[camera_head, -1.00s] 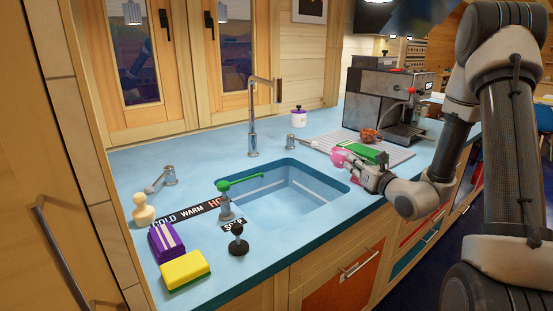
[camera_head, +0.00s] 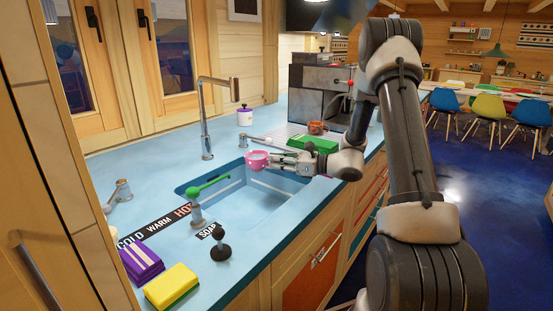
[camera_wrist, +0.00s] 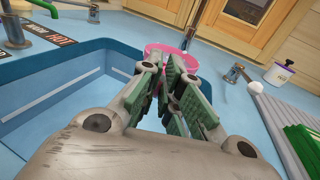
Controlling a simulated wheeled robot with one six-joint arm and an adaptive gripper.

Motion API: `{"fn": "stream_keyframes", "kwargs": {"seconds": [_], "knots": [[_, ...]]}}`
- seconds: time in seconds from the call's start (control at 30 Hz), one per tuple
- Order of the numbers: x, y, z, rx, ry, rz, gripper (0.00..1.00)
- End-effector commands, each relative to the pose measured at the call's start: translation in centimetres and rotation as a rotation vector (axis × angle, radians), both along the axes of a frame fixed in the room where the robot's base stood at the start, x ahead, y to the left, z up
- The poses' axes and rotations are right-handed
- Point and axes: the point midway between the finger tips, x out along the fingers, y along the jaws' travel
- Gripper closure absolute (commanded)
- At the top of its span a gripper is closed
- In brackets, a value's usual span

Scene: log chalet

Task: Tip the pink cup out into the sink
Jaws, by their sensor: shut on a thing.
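The pink cup (camera_head: 257,160) is held upright or nearly so at the tips of my gripper (camera_head: 272,161). In the head view it hangs over the far right corner of the blue sink (camera_head: 235,205). In the wrist view the pink cup (camera_wrist: 160,50) shows beyond the green-padded fingers of my gripper (camera_wrist: 163,75), which are shut on it and hide part of it. The sink (camera_wrist: 75,95) lies to the left in that view. What is inside the cup cannot be told.
A tall tap (camera_head: 206,120) stands behind the sink. A green block (camera_head: 313,144), a reddish-brown cup (camera_head: 317,127) and a coffee machine (camera_head: 325,92) stand to the right. A white jar (camera_head: 245,116) stands behind.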

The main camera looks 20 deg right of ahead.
Motion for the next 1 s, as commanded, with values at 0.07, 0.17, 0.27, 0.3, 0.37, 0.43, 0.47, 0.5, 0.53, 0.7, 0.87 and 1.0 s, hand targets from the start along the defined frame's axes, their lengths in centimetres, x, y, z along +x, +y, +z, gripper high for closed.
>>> {"fn": "stream_keyframes", "kwargs": {"seconds": [0.07,0.17,0.27,0.3,0.37,0.43,0.47,0.5,0.53,0.7,0.87,1.0], "knots": [[0.0,0.0,-0.3,-0.034,-0.025,0.0,1.0],[0.0,0.0,-0.9,-0.081,-0.055,0.0,1.0],[-0.2,0.4,-0.1,-0.257,-0.176,0.001,1.0],[-0.3,0.6,0.0,-0.323,-0.219,0.001,1.0],[-0.5,0.8,0.0,-0.407,-0.275,0.002,1.0],[-0.7,1.1,0.1,-0.504,-0.337,0.002,1.0],[-0.8,1.2,0.2,-0.545,-0.366,0.001,1.0],[-0.9,1.4,0.1,-0.599,-0.4,0.002,1.0],[-1.0,1.5,0.0,-0.626,-0.418,0.001,1.0],[-1.5,2.1,-0.2,-0.798,-0.533,0.0,1.0],[-1.8,2.7,-0.7,-0.932,-0.622,0.001,1.0],[-2.2,3.2,-1.1,-1.041,-0.694,0.002,1.0]]}}
